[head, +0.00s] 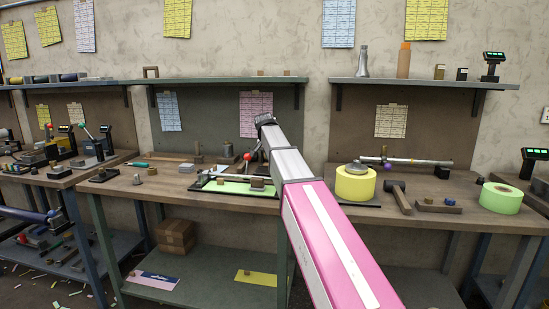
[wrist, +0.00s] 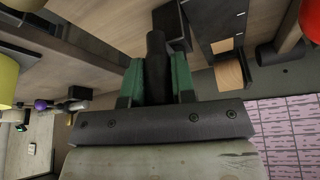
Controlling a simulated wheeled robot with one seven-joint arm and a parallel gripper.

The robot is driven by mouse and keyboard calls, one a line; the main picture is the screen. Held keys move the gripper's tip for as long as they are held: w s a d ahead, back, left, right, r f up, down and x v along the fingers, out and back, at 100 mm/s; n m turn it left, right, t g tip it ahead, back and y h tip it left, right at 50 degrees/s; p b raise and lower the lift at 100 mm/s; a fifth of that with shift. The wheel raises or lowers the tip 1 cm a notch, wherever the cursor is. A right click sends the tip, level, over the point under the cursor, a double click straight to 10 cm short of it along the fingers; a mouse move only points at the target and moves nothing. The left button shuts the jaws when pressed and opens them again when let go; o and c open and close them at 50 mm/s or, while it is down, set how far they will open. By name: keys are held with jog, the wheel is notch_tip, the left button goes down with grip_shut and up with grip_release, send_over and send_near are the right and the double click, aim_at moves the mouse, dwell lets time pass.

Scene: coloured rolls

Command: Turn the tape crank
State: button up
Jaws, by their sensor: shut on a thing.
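My gripper (wrist: 157,78) shows in the wrist view with its two green-lined fingers closed on a dark, round handle (wrist: 156,45). I take this handle as the crank's grip, but the rest of the crank is hidden. In the head view my pink and white arm reaches up and left over the bench, and the gripper's fingers cannot be made out there. A yellow roll (head: 355,184) stands on a dark base to the right of my arm; its edge also shows at the left of the wrist view (wrist: 6,80).
A green mat (head: 230,186) lies left of my arm, near a red knob (head: 247,157). A rod with a purple knob (head: 387,167) lies behind the yellow roll. A mallet (head: 398,196) and a green roll (head: 501,198) stand to the right. A shelf (head: 420,83) hangs above.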

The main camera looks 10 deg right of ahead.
jog(key=shift+a+m, duration=0.2)
jog(key=shift+m, duration=0.3)
jog(key=o, duration=0.9)
jog(key=v, duration=1)
jog(key=shift+a+r, duration=0.15)
jog(key=shift+r, duration=0.25)
